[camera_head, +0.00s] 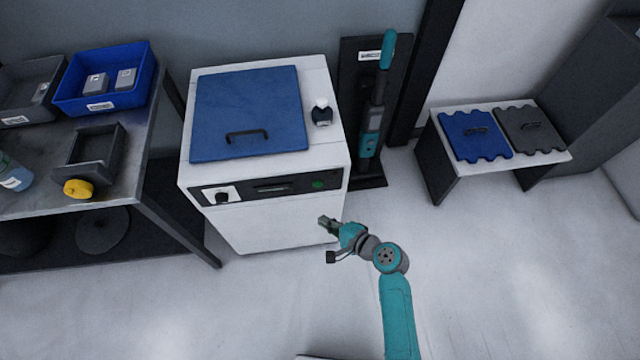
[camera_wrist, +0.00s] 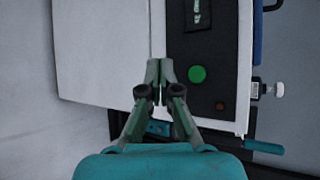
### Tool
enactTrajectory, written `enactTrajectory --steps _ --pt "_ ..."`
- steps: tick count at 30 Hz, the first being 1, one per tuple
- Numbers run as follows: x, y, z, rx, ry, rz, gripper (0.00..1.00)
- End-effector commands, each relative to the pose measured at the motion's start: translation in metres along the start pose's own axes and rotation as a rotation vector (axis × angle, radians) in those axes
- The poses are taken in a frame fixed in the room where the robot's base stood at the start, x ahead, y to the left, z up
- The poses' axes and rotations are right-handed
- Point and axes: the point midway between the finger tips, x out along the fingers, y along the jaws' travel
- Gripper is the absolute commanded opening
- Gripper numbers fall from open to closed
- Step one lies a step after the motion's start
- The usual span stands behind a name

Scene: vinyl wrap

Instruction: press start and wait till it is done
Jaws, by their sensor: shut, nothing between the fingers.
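The white machine (camera_head: 275,222) with a closed blue lid (camera_head: 245,105) stands in the middle of the head view. My gripper (camera_head: 325,221) is shut and empty, in front of the panel and below the green button in the head view. In the wrist view my gripper (camera_wrist: 159,65) appears apart from the button.
A teal-handled tool (camera_head: 376,105) stands on a black stand to the right. A bench (camera_head: 432,160) with blue and grey lids is further right. A metal table (camera_head: 140,180) with bins is left.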

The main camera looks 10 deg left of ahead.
Motion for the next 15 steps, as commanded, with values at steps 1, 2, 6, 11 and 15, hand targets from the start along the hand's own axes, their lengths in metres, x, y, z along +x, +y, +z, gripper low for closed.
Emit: enactTrajectory --steps 1,2,6,11,15 --pt "0.001 -0.001 -0.001 -0.001 0.0 0.0 0.0" --pt "0.003 -0.002 -0.002 -0.001 0.0 -0.001 0.0" --pt "0.011 -0.009 -0.008 -0.001 0.0 -0.001 0.0" --pt "0.025 -0.019 -0.018 -0.002 0.001 -0.001 0.0" --pt "0.037 -0.028 -0.028 -0.001 0.001 0.0 0.0"
